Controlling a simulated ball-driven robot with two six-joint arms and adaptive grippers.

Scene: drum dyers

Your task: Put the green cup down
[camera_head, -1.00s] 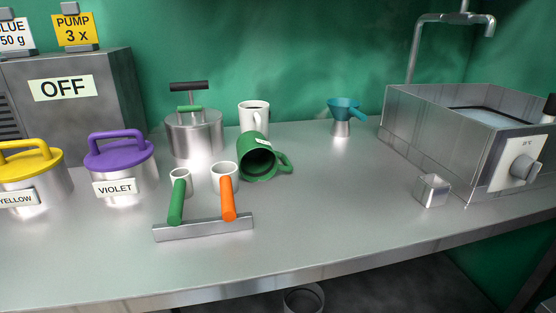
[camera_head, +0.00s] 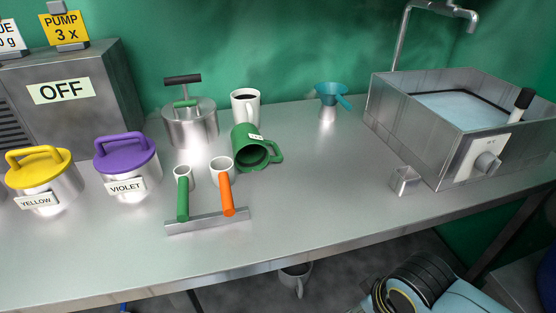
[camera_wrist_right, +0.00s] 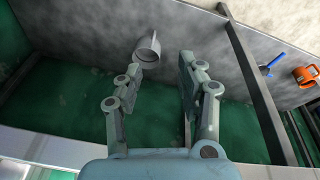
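The green cup (camera_head: 250,152) lies tipped on the metal counter, its dark mouth facing front right and its handle to the right. A small white label shows on its upper side. No gripper is touching it in the head view. My right gripper (camera_wrist_right: 161,68) is open and empty in the right wrist view, its two fingers apart over the floor area. In the head view only part of my right arm shows at the lower right, below the counter. My left gripper is not in view.
A white cup (camera_head: 245,105) stands behind the green cup. A rack with green and orange handles (camera_head: 207,222) lies in front. A blue funnel (camera_head: 331,96) and a metal basin (camera_head: 400,115) are to the right. A pale mug (camera_head: 296,278) is below the counter. The front-middle counter is clear.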

